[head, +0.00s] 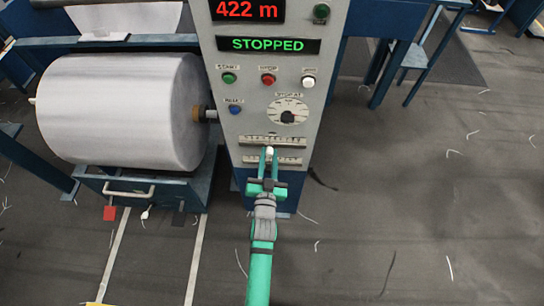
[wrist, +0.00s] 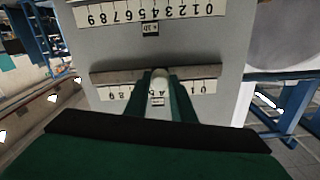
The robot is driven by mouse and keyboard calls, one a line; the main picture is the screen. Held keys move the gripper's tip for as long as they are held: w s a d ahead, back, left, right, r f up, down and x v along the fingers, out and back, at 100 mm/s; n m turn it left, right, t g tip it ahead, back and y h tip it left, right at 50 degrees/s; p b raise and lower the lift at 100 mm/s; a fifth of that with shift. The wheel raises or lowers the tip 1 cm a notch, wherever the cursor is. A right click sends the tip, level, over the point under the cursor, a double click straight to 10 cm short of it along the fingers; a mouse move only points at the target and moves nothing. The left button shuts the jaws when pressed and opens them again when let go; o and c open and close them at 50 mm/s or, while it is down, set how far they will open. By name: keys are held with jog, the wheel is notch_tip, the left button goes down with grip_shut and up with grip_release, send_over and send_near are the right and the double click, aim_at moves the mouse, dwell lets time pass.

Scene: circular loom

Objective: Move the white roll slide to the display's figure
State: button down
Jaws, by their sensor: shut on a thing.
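The white roll slide (head: 269,151) is a small pale knob at the two number scales low on the grey control panel (head: 235,110). My gripper (head: 268,168) is shut on it, with green fingers on either side. In the wrist view the pale knob (wrist: 161,79) sits between my fingers (wrist: 160,100) at a dark slot, with an upside-down 0 to 9 scale (wrist: 203,87) beside it. It stands near the middle of that scale; the fingers hide some digits. The display (head: 247,10) reads 422 m in red.
A second scale (wrist: 150,12) with a small label runs parallel to the gripped one. Above are a green STOPPED sign (head: 268,45), several coloured buttons and a dial (head: 288,112). A large white roll (head: 120,112) stands left of the panel. The floor to the right is mostly open, with scraps.

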jog(key=shift+s+a+f, duration=0.1)
jog(key=shift+f, duration=0.1)
jog(key=c, duration=1.5)
grip_release()
jog(key=shift+r, duration=0.1)
jog(key=shift+s, duration=0.1)
jog(key=s, duration=1)
jog(key=shift+s, duration=0.3)
